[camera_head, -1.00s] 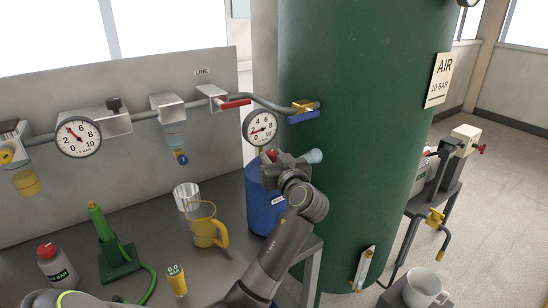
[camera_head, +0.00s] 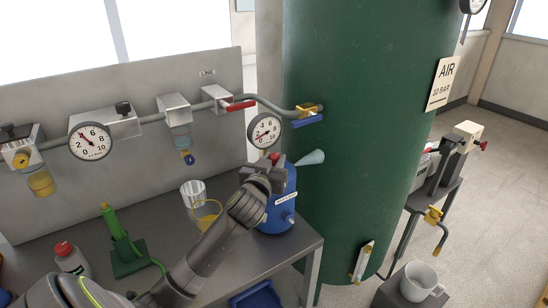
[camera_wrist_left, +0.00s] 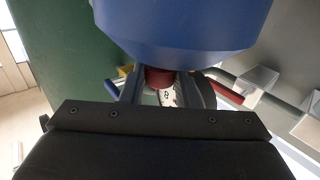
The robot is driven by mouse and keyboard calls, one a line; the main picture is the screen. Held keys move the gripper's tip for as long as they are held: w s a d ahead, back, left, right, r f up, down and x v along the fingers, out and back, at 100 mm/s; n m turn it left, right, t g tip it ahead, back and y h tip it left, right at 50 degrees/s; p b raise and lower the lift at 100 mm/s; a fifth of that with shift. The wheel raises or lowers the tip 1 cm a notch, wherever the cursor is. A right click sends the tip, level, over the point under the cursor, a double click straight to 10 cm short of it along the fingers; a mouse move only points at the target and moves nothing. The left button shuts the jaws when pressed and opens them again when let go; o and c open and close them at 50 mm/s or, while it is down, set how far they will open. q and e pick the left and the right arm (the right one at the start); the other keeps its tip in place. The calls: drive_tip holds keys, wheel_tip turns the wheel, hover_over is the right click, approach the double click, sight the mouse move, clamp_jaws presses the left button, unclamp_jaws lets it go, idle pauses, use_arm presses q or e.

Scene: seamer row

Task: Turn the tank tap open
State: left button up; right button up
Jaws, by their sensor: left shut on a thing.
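The tank tap (camera_head: 306,111) is a brass valve with a blue lever, where the grey pipe meets the green tank (camera_head: 350,150). The lever lies roughly along the pipe. My left gripper (camera_head: 265,166) is below and left of the tap, apart from it. It is shut at the red top of a blue canister (camera_head: 280,205) with a pale blue cone. In the left wrist view, the red neck (camera_wrist_left: 158,77) sits between the fingers, with the blue body (camera_wrist_left: 180,30) above. I cannot tell whether the canister is clear of the bench. My right gripper is not in view.
A red-handled valve (camera_head: 238,105) is on the same pipe. A white mug (camera_head: 421,280) stands at right.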

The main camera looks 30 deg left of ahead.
use_arm(q)
drive_tip(key=shift+h, duration=0.3)
drive_tip(key=o, duration=0.8)
drive_tip(key=shift+o, duration=0.8)
drive_tip(key=shift+w, duration=0.1)
drive_tip(key=b+v, duration=0.2)
drive_tip(key=v, duration=1.5)
drive_tip(key=shift+f, duration=0.25)
